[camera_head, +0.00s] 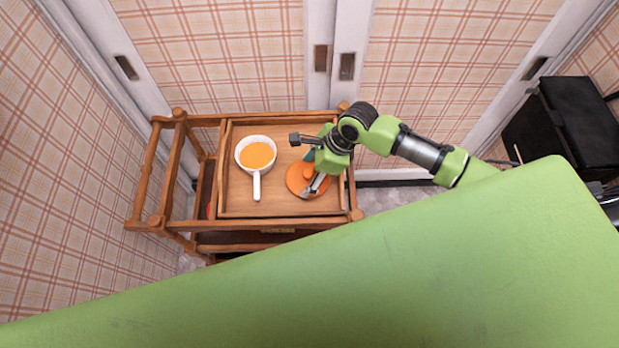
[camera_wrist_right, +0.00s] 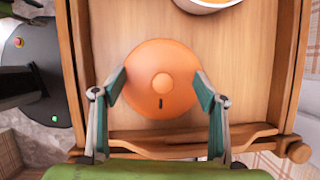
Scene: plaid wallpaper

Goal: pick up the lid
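The orange round lid (camera_head: 297,184) lies on the wooden tray of the cart, and its knob (camera_wrist_right: 161,86) stands up at its middle in the right wrist view. My right gripper (camera_head: 313,183) is over the lid and partly hides it in the head view. In the right wrist view my right gripper (camera_wrist_right: 160,88) is open, with one finger on each side of the lid and the knob between them. I cannot tell whether the fingers touch the lid. My left gripper is not in view.
A white pan (camera_head: 256,172) with orange contents and a handle sits left of the lid on the tray. The tray's raised wooden rim (camera_head: 222,190) surrounds both. Sliding doors and plaid walls stand close behind the wooden cart (camera_head: 160,222). A black object (camera_head: 575,110) stands at the right.

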